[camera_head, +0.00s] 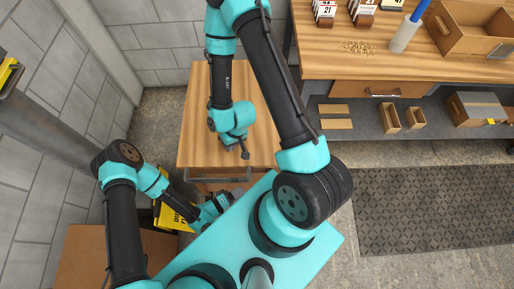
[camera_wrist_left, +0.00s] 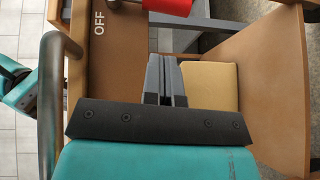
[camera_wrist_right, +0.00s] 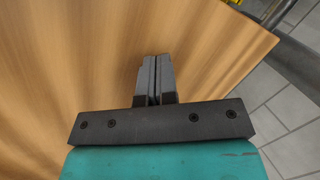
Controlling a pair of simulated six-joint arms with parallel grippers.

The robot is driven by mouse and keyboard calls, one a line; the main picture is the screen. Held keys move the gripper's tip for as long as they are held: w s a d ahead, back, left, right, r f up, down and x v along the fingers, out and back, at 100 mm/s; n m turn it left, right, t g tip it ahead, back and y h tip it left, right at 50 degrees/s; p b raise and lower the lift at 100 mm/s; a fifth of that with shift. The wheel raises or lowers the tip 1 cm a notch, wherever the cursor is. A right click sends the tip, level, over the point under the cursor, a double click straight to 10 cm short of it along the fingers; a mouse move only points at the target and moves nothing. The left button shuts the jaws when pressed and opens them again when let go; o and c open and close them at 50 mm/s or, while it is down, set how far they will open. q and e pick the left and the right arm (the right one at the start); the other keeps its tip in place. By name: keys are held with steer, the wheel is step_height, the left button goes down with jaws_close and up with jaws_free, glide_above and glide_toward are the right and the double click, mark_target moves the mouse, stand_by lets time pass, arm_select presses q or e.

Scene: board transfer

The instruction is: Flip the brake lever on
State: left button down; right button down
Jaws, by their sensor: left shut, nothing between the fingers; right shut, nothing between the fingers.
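The brake lever's red grip (camera_wrist_left: 168,6) shows at the top edge of the left wrist view, partly cut off. White "OFF" lettering (camera_wrist_left: 98,23) is on the brown panel to its left. My left gripper (camera_wrist_left: 167,72) is shut and empty, below the red grip in that view and apart from it. In the head view my left gripper (camera_head: 236,194) is low beside the cart's front; the lever cannot be made out there. My right gripper (camera_head: 245,152) is shut and empty over the wooden cart top (camera_head: 195,145). It also shows in the right wrist view (camera_wrist_right: 157,72).
A grey handle bar (camera_head: 218,180) runs along the cart's front edge. A yellow sign (camera_head: 168,217) stands left of my left gripper. A workbench (camera_head: 340,65) with a cardboard box (camera_head: 470,30) is at the right. A dark mat (camera_head: 430,210) lies on open floor.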

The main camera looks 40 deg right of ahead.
arm_select(q)
steer(key=shift+d, duration=0.15)
steer(key=s+d, duration=0.1)
steer(key=d, duration=0.8)
steer(key=shift+s+d+f, duration=0.25)
steer(key=shift+f, duration=0.2)
stand_by(0.3)
steer(key=shift+s+d+f, duration=0.35)
steer(key=shift+d, duration=0.05)
steer(key=shift+a, duration=0.1)
stand_by(0.4)
steer(key=w+a, duration=0.1)
steer(key=a, duration=0.8)
steer(key=shift+w+a, duration=0.3)
steer(key=shift+a, duration=0.05)
steer(key=shift+d, duration=0.2)
stand_by(0.5)
